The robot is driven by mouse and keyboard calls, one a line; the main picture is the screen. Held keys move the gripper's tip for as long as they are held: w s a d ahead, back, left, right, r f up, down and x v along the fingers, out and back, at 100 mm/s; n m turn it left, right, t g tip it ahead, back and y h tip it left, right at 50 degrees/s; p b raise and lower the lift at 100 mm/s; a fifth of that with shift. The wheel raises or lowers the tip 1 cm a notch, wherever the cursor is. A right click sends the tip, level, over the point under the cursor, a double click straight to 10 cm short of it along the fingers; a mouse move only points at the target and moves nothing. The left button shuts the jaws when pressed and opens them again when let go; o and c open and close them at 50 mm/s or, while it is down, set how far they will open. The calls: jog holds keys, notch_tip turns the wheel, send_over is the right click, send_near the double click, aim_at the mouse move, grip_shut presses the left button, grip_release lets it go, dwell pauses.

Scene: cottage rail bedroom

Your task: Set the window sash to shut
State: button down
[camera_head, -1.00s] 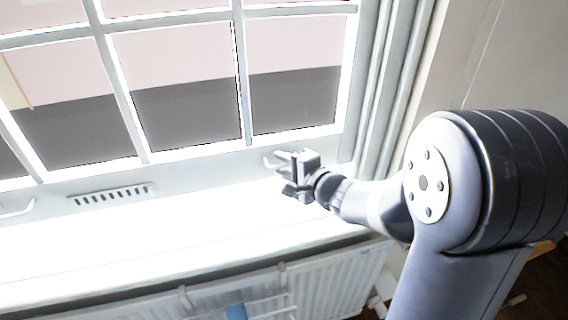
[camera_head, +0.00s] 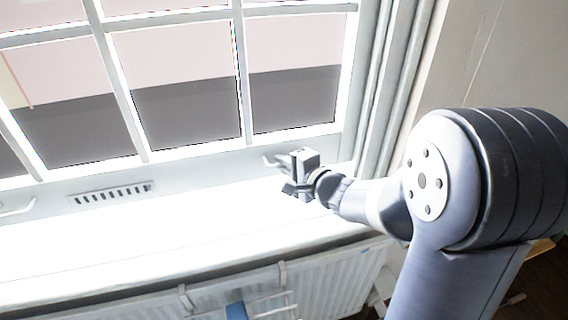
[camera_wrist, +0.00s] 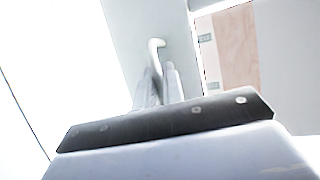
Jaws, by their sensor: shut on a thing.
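The window sash (camera_head: 205,168) is a white frame with glazing bars and several panes. Its bottom rail lies just above the bright sill, and any gap there is hard to make out in the glare. A small white hook-shaped handle (camera_head: 268,161) stands out from the rail at the right; its curled end shows in the wrist view (camera_wrist: 155,44). My gripper (camera_head: 281,172) is at this handle, its fingers shut on it. In the wrist view the fingers (camera_wrist: 158,88) stand close together around the handle's lower part. The exact contact is small and washed out.
A second handle (camera_head: 18,207) and a slotted vent (camera_head: 112,193) are on the rail at the left. The white sill (camera_head: 170,240) is bare. A radiator (camera_head: 335,282) is below it. The window's side frame (camera_head: 385,90) and wall (camera_head: 490,60) stand close to my arm at right.

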jog(key=shift+f, duration=0.1)
notch_tip(320, 180, down, 9)
jog(key=b, duration=1.2)
jog(key=shift+s+f+b, duration=0.1)
jog(key=shift+f+b, duration=0.1)
jog(key=shift+b, duration=0.2)
jog(key=c, duration=1.8)
grip_release()
jog(key=shift+o, duration=1.3)
jog(key=shift+r, duration=0.15)
jog(key=v, duration=1)
jog(key=shift+s+d+r, duration=0.15)
jog(key=shift+s+d, duration=0.1)
